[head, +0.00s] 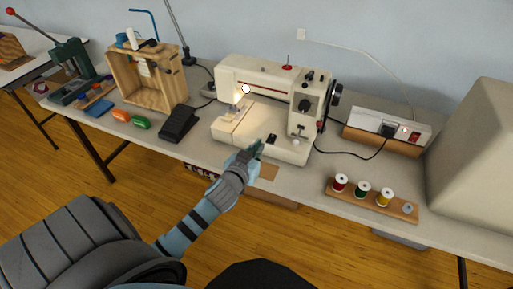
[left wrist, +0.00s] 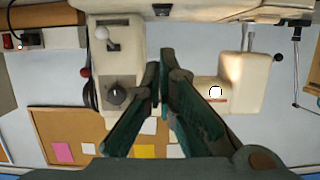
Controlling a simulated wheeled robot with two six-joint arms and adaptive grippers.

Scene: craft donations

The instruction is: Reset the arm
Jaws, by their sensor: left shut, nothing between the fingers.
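My left arm reaches up from the bottom of the head view. Its gripper (head: 257,149) is in front of the white sewing machine (head: 262,98), near the front edge of its base. I cannot tell whether it touches the machine. In the left wrist view the dark green fingers (left wrist: 164,78) are together at the tips with nothing between them. The sewing machine (left wrist: 118,68) shows behind them, upside down. My right gripper is in neither view.
The table holds a spool rack (head: 372,201) at right, a power strip (head: 388,127) behind it, and a black foot pedal (head: 179,122) left of the machine. A wooden crate (head: 148,78) and a green press (head: 73,69) stand farther left. A beige cover (head: 478,160) fills the right end.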

